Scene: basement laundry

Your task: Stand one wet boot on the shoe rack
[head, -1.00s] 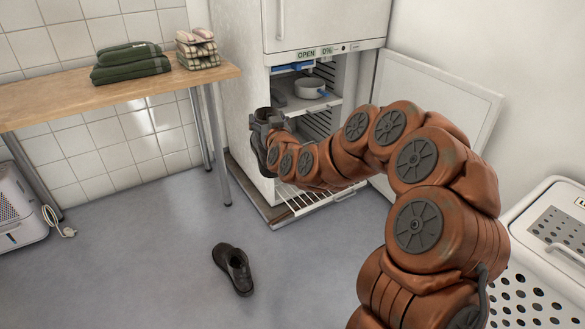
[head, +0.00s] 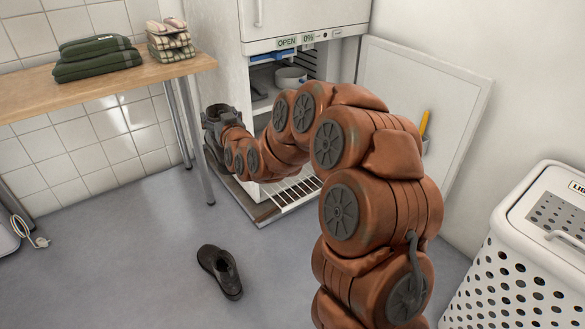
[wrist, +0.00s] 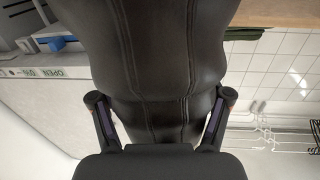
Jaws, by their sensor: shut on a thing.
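My gripper (head: 228,124) is shut on a dark boot (wrist: 150,60), which fills the middle of the wrist view with a finger on each side. In the head view, the gripper and held boot are at the left front of the open white cabinet, above the floor; the boot's outline is hard to tell from the gripper there. A white wire rack (head: 290,197), which may be the shoe rack, sticks out low at the cabinet's front and looks empty where visible. My arm hides part of it.
A wooden table (head: 130,80) with folded green cloths (head: 97,60) and checked cloths (head: 168,42) stands at left; its metal leg (head: 197,145) is near my gripper. The open cabinet door (head: 455,95) and a white perforated basket (head: 520,255) are at right.

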